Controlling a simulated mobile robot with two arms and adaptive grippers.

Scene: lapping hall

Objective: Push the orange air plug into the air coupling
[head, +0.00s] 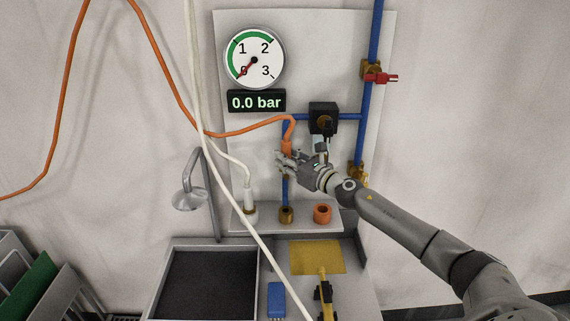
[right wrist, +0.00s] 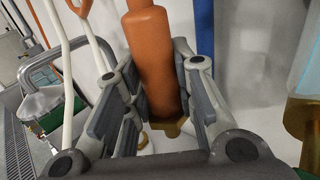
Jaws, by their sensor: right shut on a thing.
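The orange air plug (head: 287,146) is in my right gripper (head: 285,160), upright in front of the wall panel, with its orange hose leaving from the top. In the right wrist view the plug (right wrist: 149,50) stands between the grey fingers, with a brass part (right wrist: 170,128) at its lower end. The brass air coupling (head: 286,215) sits in the shelf below, under the blue pipe. The plug is well above it and apart from it. My left gripper is not in view.
On the shelf (head: 300,226), a white plug (head: 249,200) stands left of the coupling and an orange socket (head: 322,214) stands right. A white hose (head: 215,165) crosses in front. The gauge (head: 254,58) display reads 0.0 bar. A lamp (head: 189,197) is at left.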

